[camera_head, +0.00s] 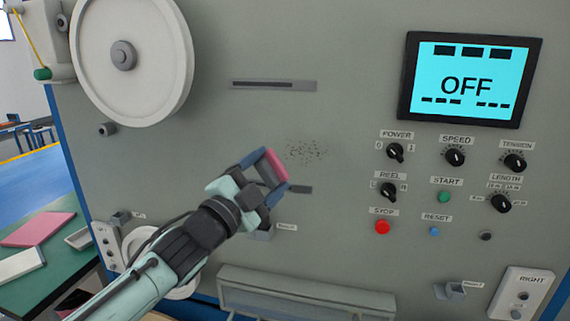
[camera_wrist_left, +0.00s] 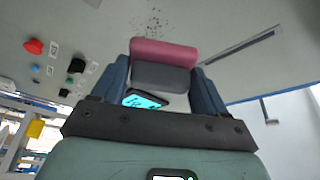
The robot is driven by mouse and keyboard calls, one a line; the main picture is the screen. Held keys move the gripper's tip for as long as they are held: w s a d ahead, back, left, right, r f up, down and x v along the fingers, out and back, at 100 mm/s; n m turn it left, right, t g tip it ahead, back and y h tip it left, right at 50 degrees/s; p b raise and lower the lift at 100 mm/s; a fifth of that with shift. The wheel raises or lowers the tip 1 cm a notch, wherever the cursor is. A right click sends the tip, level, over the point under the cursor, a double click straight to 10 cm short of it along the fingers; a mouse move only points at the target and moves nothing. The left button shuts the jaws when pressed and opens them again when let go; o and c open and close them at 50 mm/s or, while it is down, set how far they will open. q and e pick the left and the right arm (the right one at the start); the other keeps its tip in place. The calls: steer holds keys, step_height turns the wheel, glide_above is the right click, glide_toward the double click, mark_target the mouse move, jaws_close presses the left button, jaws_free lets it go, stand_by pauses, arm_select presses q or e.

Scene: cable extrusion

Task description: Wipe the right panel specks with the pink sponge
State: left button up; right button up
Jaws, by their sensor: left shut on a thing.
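My left gripper (camera_head: 270,170) is shut on the pink sponge (camera_head: 276,165), in front of the grey machine panel. In the left wrist view the sponge (camera_wrist_left: 164,53) sits between the two blue fingers, with a pink face outward and a grey part behind it. A patch of dark specks (camera_head: 305,151) lies on the panel just right of and slightly above the sponge. The specks (camera_wrist_left: 152,22) also show beyond the sponge in the left wrist view. I cannot tell whether the sponge touches the panel. My right gripper is not in view.
Knobs and buttons, including the red stop button (camera_head: 382,227), sit right of the specks below a screen (camera_head: 468,81) reading OFF. A slot (camera_head: 274,85) is above the specks. A large white reel (camera_head: 134,58) is at upper left. A ledge (camera_head: 305,290) juts out below.

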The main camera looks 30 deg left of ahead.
mark_target(288, 148)
arm_select(q)
steer(key=shift+w, duration=0.1)
steer(key=w+a+p, duration=0.1)
steer(key=w+p, duration=0.1)
steer(key=w, duration=0.4)
steer(key=shift+w+a+p, duration=0.25)
steer(key=shift+a+p, duration=0.05)
steer(key=shift+w+a+p, duration=0.25)
steer(key=shift+w+p, duration=0.3)
steer(key=shift+w, duration=0.45)
stand_by(0.6)
